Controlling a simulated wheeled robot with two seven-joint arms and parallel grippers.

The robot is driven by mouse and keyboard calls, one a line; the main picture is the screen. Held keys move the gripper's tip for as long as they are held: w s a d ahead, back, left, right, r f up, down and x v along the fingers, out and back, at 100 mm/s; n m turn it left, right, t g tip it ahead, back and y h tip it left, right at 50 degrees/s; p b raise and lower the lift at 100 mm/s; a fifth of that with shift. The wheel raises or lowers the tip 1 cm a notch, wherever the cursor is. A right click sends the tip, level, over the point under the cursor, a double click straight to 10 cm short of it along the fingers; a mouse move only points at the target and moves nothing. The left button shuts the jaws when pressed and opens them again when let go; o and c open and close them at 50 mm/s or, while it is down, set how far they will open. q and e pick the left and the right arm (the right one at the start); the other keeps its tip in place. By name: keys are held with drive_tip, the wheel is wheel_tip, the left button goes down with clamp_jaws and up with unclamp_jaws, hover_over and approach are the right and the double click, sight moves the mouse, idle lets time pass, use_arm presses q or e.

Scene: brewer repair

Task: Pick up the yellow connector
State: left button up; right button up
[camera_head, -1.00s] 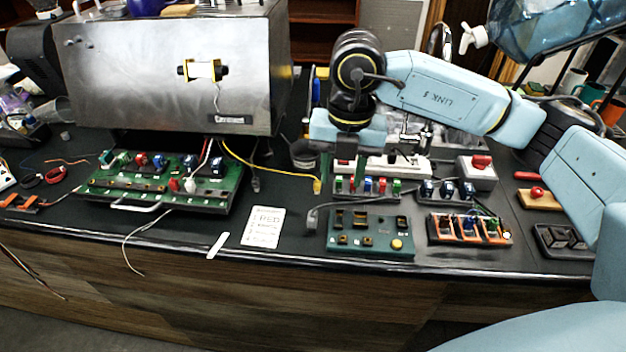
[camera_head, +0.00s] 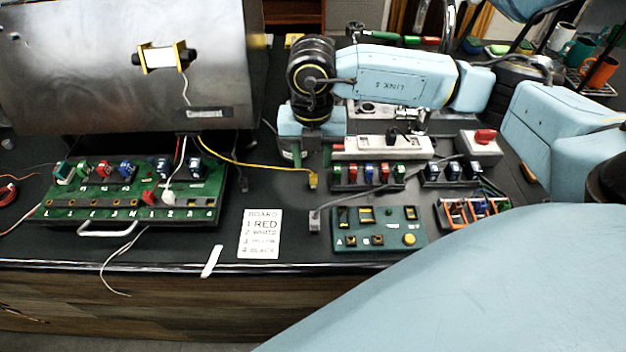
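The yellow connector (camera_head: 313,180) lies on the black worktop at the end of a yellow cable, which runs from under the metal brewer (camera_head: 130,95). My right gripper (camera_head: 311,157) points down just behind and above the connector, apart from it. Its fingers look spread with nothing between them. The green board (camera_head: 130,222) stands at the left, with a red connector (camera_head: 149,197) and a white connector (camera_head: 168,197) at its front sockets. A black connector (camera_head: 243,184) lies on the worktop between board and yellow connector. My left gripper is not in view.
A printed card (camera_head: 261,234) lists red, white, yellow, black. A teal test panel (camera_head: 378,242), a grey plug (camera_head: 314,222) and a white power strip (camera_head: 383,147) crowd the right side. A white strip (camera_head: 211,261) lies at the front edge. Some worktop around the yellow connector is clear.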

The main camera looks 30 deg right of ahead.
sight(313, 175)
drive_tip(key=f, duration=0.5)
drive_tip(key=shift+w+d+f, duration=0.1)
drive_tip(key=shift+w+d, duration=0.1)
drive_tip(key=shift+d, duration=0.05)
clamp_jaws()
